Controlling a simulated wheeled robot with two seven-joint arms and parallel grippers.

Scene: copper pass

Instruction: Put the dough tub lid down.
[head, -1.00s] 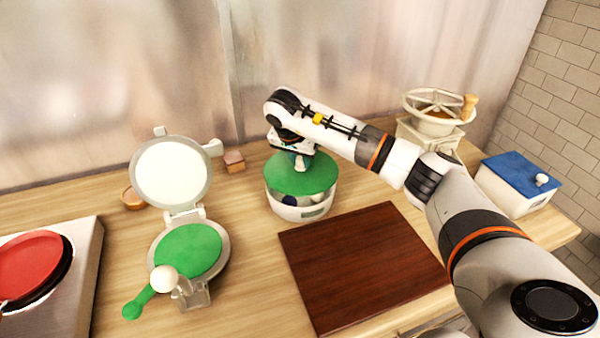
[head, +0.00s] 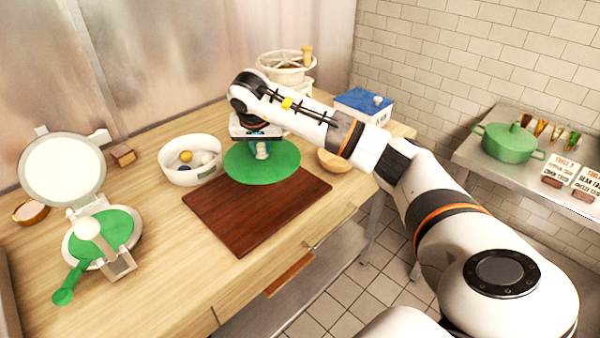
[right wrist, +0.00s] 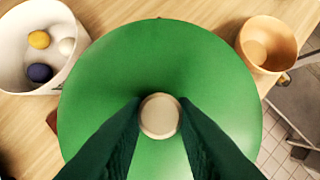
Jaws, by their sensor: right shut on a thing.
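The dough tub lid (head: 258,166) is a round green disc with a pale knob (right wrist: 160,116). My right gripper (head: 259,150) is shut on that knob, and the right wrist view shows the two dark fingers on either side of it. In the head view the lid is over the back right part of the dark board, right of the tub. I cannot tell whether it touches the surface. The white dough tub (head: 191,160) stands open, with several balls inside; it also shows in the right wrist view (right wrist: 75,75). My left gripper is not in view.
A brown board (head: 245,215) lies in front of the lid. A wooden bowl (head: 335,161) stands close on the lid's right. A press (head: 95,235) stands at left, a grinder (head: 285,72) and blue-lidded box (head: 362,104) behind.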

